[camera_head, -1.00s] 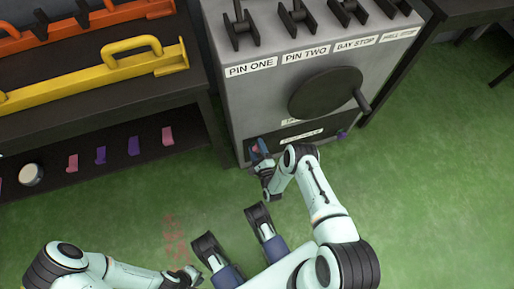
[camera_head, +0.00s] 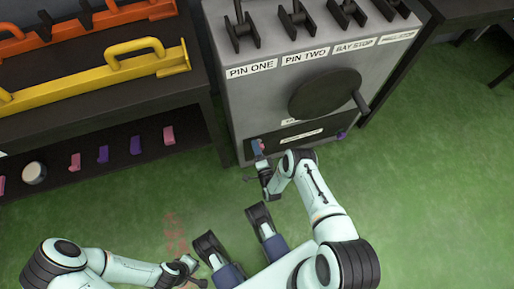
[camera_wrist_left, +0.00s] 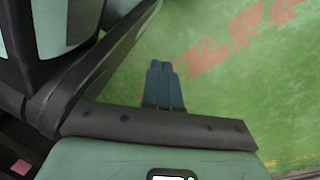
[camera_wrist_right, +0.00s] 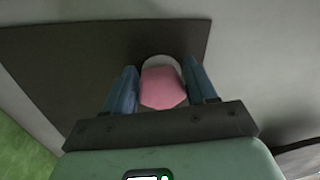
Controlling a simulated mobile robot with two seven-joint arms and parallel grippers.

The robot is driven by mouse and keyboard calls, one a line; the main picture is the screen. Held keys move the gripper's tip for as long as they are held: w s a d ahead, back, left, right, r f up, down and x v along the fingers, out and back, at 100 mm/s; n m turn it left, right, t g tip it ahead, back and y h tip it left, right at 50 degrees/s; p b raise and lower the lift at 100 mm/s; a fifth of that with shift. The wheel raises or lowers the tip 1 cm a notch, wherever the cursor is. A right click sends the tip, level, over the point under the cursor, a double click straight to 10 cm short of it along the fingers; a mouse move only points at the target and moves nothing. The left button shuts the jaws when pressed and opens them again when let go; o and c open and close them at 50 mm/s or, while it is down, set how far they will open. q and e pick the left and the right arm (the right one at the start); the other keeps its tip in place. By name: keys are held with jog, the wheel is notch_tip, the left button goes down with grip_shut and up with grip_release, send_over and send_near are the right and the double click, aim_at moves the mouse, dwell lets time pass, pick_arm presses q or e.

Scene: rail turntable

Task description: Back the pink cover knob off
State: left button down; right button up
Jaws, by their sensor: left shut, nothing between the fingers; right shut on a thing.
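The pink cover knob (camera_wrist_right: 162,88) sits in front of a pale round spot on a dark cover plate (camera_wrist_right: 60,55). In the right wrist view my right gripper (camera_wrist_right: 163,80) has one blue finger on each side of it and is shut on it. In the head view the right gripper (camera_head: 260,150) is at the lower left of the dark cover (camera_head: 300,133) on the grey cabinet, with a bit of pink showing. My left gripper (camera_wrist_left: 160,72) is shut and empty, above the green floor; in the head view it is at the bottom left (camera_head: 188,265).
A purple knob (camera_head: 342,135) is at the cover's right end. A black disc with a handle (camera_head: 325,95) juts out above it. A shelf (camera_head: 120,148) at left holds pink and purple pieces and a round white-topped item (camera_head: 33,172). The floor between is clear.

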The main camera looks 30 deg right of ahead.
jog(key=n, duration=0.3)
jog(key=shift+n, duration=0.4)
jog(key=n, duration=0.3)
jog(key=shift+d+f+n+p, duration=0.1)
jog(key=shift+f+n+p, duration=0.05)
jog(key=shift+n+p, duration=0.2)
pick_arm(q)
jog(key=w+r, duration=0.1)
jog(key=w+r+t, duration=0.1)
jog(key=shift+w+d+p, duration=0.2)
jog(key=shift+w+p, duration=0.1)
jog(key=shift+w, duration=0.05)
pick_arm(e)
jog(key=n, duration=0.6)
jog(key=shift+d+f, duration=0.1)
jog(key=shift+d, duration=0.15)
jog(key=o, duration=1)
jog(key=shift+c, duration=0.2)
pick_arm(q)
jog(key=shift+f, duration=0.1)
pick_arm(e)
jog(key=shift+f, duration=0.1)
